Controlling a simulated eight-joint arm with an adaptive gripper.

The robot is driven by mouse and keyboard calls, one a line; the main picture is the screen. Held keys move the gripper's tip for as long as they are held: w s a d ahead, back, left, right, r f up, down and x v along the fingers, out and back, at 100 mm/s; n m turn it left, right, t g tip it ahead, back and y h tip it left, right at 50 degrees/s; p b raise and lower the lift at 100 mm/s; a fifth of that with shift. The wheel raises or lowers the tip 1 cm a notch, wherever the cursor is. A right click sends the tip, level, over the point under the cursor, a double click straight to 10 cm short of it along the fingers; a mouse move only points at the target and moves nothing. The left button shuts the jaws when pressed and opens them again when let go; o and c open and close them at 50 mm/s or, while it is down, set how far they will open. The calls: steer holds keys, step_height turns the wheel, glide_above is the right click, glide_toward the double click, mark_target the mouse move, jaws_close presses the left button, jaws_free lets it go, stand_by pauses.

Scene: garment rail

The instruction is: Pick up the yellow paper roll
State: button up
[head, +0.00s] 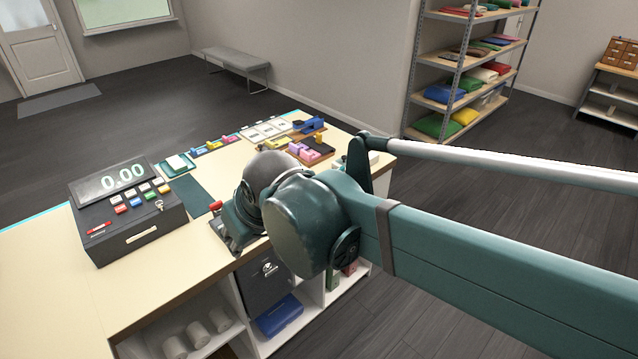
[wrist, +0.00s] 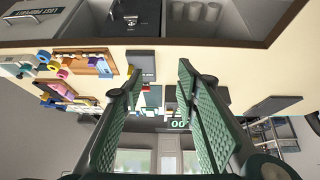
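A small yellow piece that may be the yellow paper roll (head: 319,137) stands at the counter's far right end, by a blue dispenser, in the head view. In the wrist view a small yellow round thing (wrist: 53,65) sits at the left between a blue and a pink one, by a wooden board. It is too small to tell surely that it is the roll. My gripper (wrist: 158,78) is open and empty, its two green fingers wide apart over the counter. In the head view my arm hides most of the gripper, which is left of and apart from the yellow piece.
The counter (head: 60,285) holds a cash register (head: 127,212) at the left. Pink and purple pieces (head: 304,151) and a yellow stapler-like thing (head: 278,143) lie near the far end. White rolls (head: 198,334) stand on the shelf below. A garment shelf (head: 465,75) stands behind.

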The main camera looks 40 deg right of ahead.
steer(key=w+d+r+m+g+p, duration=0.1)
steer(key=w+d+g+p, duration=0.25)
steer(key=w+d, duration=1.6)
steer(key=w+d+f+g+p, duration=0.1)
steer(key=w+d+f, duration=0.1)
steer(key=d+f, duration=0.3)
steer(key=w+d+f+m+p, duration=0.1)
steer(key=d+f, duration=0.4)
steer(key=d, duration=0.7)
steer(key=w+d+f+g+p, duration=0.1)
steer(key=w+d+f, duration=0.3)
steer(key=d, duration=0.5)
steer(key=shift+w+d+f+m+g+p, duration=0.1)
steer(key=shift+f+m+g+p, duration=0.1)
steer(key=shift+f+p, duration=0.2)
steer(key=shift+w+d+f+m+g+p, duration=0.1)
steer(key=shift+f+g+p, duration=0.05)
steer(key=shift+f+p, duration=0.25)
steer(key=shift+d+f, duration=0.4)
steer(key=shift+f, duration=0.1)
steer(key=shift+f, duration=1.2)
steer(key=shift+s+f, duration=0.1)
